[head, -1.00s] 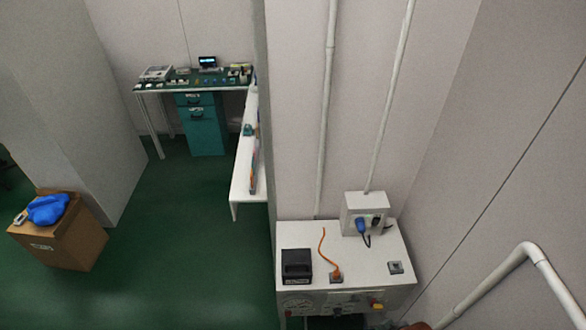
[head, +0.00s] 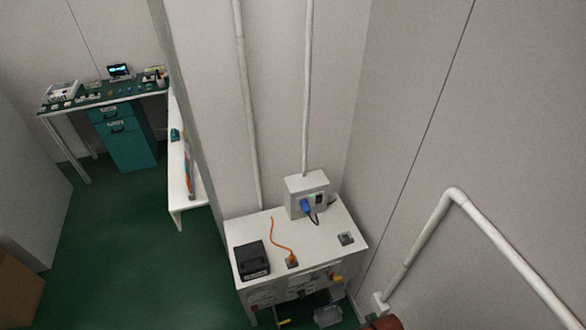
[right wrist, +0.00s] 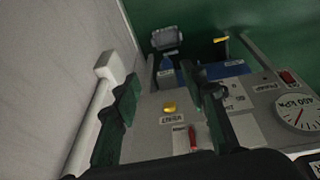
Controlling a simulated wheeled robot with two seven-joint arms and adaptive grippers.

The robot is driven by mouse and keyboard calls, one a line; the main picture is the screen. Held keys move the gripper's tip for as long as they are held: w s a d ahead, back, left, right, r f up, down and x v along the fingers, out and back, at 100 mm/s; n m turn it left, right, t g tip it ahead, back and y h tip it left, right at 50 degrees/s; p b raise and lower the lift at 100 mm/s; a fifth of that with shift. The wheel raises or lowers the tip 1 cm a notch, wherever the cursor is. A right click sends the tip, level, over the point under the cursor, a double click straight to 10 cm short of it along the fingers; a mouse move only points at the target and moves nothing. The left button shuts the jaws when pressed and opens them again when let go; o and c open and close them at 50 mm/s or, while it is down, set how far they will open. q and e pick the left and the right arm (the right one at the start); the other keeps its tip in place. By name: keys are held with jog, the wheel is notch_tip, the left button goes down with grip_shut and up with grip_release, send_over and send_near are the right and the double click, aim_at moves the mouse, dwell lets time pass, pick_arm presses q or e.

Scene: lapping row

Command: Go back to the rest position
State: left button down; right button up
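My right gripper (right wrist: 162,92) shows only in the right wrist view. Its two dark fingers stand apart with nothing held between them. Beyond the gap is a grey panel with a yellow knob (right wrist: 169,107), a red lever (right wrist: 193,137) and a round pressure gauge (right wrist: 297,113). I cannot tell how far the fingers are from the panel. My left gripper is not in either view, and the head view shows neither gripper.
A white bench (head: 222,228) holds a black box (head: 251,259), an orange cable (head: 282,238) and a socket box (head: 307,194). A wall pipe (head: 505,244) runs at right. A green-topped table (head: 97,104) stands far left. Green floor (head: 110,230) is open at left.

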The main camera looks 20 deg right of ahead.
jog(key=s+a+f+g, duration=0.1)
jog(key=s+f, duration=0.3)
jog(key=f, duration=0.8)
jog(key=s+f, duration=0.4)
jog(key=f, duration=0.9)
jog(key=s+f+n+g, duration=0.1)
jog(key=s+f, duration=0.9)
jog(key=s, duration=0.5)
jog(key=shift+f+y, duration=0.25)
jog(key=shift+y, duration=0.05)
jog(key=shift+s, duration=0.1)
